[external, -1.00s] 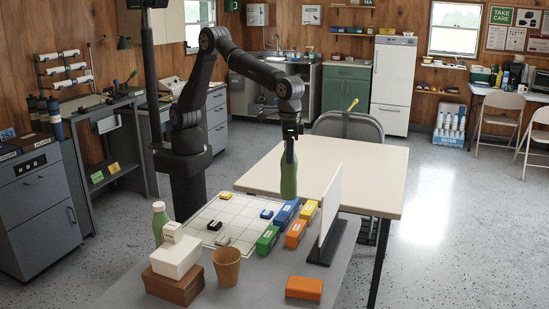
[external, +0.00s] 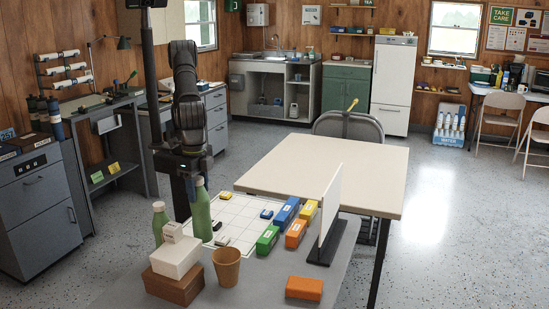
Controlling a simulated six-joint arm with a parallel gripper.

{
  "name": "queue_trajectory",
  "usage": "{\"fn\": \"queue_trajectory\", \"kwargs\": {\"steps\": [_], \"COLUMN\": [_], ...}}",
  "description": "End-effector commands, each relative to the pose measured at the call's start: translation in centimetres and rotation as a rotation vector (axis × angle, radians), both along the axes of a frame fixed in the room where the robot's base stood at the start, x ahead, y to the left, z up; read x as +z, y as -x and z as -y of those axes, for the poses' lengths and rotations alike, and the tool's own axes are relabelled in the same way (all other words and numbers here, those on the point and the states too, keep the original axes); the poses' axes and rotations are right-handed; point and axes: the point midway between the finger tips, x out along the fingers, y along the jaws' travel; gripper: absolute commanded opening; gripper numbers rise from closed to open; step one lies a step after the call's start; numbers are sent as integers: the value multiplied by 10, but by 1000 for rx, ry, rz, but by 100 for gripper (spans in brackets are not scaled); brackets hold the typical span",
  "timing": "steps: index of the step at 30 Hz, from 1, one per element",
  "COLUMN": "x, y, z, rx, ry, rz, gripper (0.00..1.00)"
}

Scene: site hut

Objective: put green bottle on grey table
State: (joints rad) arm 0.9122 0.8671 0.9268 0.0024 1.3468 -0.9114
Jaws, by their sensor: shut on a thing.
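A green bottle (external: 201,213) is upright in my gripper (external: 196,184), which is shut on it near its top. The bottle is at the left part of the grey table (external: 340,262), in front of the white grid board (external: 236,213). I cannot tell whether its base touches the table. A second green bottle (external: 159,226) with a pale cap stands just left of it, partly hidden by the boxes in front.
A white box (external: 175,257) on a brown box (external: 173,287) and a brown cup (external: 226,268) stand close in front. Coloured blocks (external: 286,213) and an upright white panel (external: 331,212) are to the right. The beige table (external: 330,170) behind is bare.

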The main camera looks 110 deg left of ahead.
Motion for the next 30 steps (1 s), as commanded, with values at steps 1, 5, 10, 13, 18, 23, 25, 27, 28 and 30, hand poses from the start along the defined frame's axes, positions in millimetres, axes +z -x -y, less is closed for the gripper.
{"fn": "queue_trajectory", "kwargs": {"steps": [1, 5, 10, 13, 18, 23, 25, 27, 28, 30], "x": [-11, -28, -47, -64, -80, -79, -80, -82, -81, -81], "y": [0, 0, 0, 0, -1, -1, -1, -1, -1, -1], "z": [-1, -1, -1, -1, -1, -1, -1, -1, -1, -1], "rx": [1, 1, 1, 1, 1, 1, 1, 1, 1, 1], "ry": [-4, -2, -3, -3, -1, 0, -1, -1, 0, 0], "rz": [-3, -2, -2, -3, -1, 0, -1, -1, 0, 0], "gripper": [16, 16, 16, 16, 16, 16, 16, 16, 55, 68]}}
